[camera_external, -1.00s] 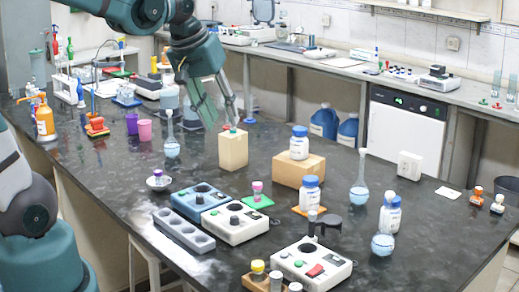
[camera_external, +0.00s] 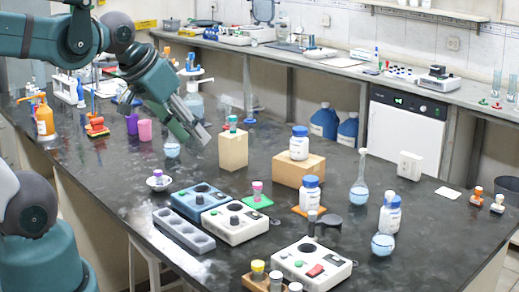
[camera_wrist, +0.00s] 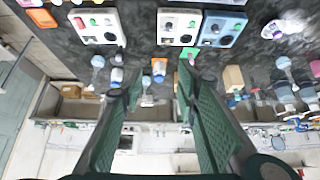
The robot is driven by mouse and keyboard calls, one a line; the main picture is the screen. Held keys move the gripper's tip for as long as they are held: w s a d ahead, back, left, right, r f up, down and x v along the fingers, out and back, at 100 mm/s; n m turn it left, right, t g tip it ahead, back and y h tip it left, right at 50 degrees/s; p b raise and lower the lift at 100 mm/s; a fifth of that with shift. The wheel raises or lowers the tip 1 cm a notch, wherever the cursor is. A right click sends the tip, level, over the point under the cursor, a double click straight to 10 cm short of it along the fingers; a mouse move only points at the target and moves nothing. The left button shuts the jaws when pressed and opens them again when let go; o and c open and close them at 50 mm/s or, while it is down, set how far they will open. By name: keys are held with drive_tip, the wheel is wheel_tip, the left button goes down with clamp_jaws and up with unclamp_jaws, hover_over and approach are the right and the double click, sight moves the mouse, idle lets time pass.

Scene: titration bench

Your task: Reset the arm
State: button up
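My gripper (camera_external: 200,134) is above the dark bench, left of the tall wooden block (camera_external: 233,151). It points down and to the right. In the wrist view my gripper (camera_wrist: 153,72) shows its two green fingers spread apart with nothing held between them. A small teal and red vial (camera_external: 233,123) stands on top of the wooden block, apart from my fingers.
A low wooden block (camera_external: 298,170) carries a white bottle with a blue cap (camera_external: 299,143). Flasks, bottles, a blue device (camera_external: 199,200) and white devices (camera_external: 235,223) crowd the bench front. A purple cup (camera_external: 131,124) and a pink cup (camera_external: 145,131) stand at left.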

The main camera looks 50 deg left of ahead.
idle(0.4)
wheel_tip(320, 180, down, 5)
drive_tip(key=b, duration=0.5)
drive_tip(key=shift+f, duration=0.1)
idle(1.1)
